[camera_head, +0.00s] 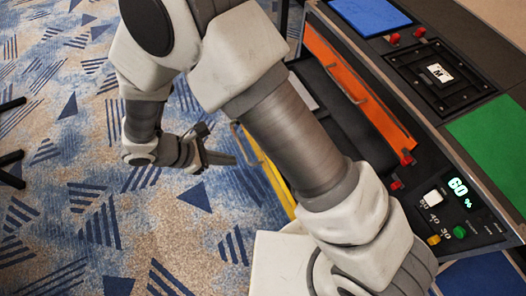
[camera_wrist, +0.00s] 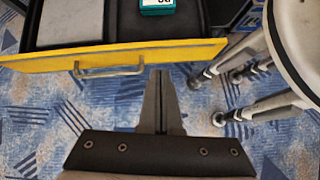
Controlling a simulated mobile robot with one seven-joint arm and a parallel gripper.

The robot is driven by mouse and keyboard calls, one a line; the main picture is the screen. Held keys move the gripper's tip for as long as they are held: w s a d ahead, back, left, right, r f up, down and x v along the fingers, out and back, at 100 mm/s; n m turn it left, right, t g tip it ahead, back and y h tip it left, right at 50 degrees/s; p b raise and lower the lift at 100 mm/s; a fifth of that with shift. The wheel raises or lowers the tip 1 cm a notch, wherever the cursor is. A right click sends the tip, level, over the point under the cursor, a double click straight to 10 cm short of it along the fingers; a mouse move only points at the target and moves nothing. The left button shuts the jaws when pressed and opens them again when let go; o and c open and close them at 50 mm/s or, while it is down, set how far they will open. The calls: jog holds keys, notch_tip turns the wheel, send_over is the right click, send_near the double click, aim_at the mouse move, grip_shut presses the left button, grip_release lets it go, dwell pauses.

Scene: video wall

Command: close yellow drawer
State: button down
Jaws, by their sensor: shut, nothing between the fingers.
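The yellow drawer (camera_wrist: 190,52) stands pulled out, with its open inside showing in the wrist view. Its metal handle (camera_wrist: 108,71) is on the yellow front, left of my gripper. In the head view the drawer's yellow front (camera_head: 273,178) and part of its handle (camera_head: 236,130) show beside my arm, which hides the rest. My gripper (camera_wrist: 160,74) is shut and empty, its fingertips near the yellow front and right of the handle. In the head view my gripper (camera_head: 232,159) is left of the drawer front. I cannot tell whether it touches the front.
An orange drawer front (camera_head: 355,85) with a handle is above the yellow drawer. A teal box (camera_wrist: 157,6) and a grey panel (camera_wrist: 72,20) lie in the yellow drawer. Stool legs (camera_wrist: 262,105) stand at the right in the wrist view.

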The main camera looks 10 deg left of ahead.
notch_tip(320, 180, down, 4)
jog(key=s+a+f+n, duration=0.1)
jog(key=s+n, duration=0.1)
jog(key=w+d+f+b, duration=0.4)
jog(key=w+d+f, duration=0.2)
jog(key=d, duration=0.3)
jog(key=shift+w+f+t, duration=0.15)
jog(key=shift+f+t, duration=0.15)
jog(key=shift+t, duration=0.1)
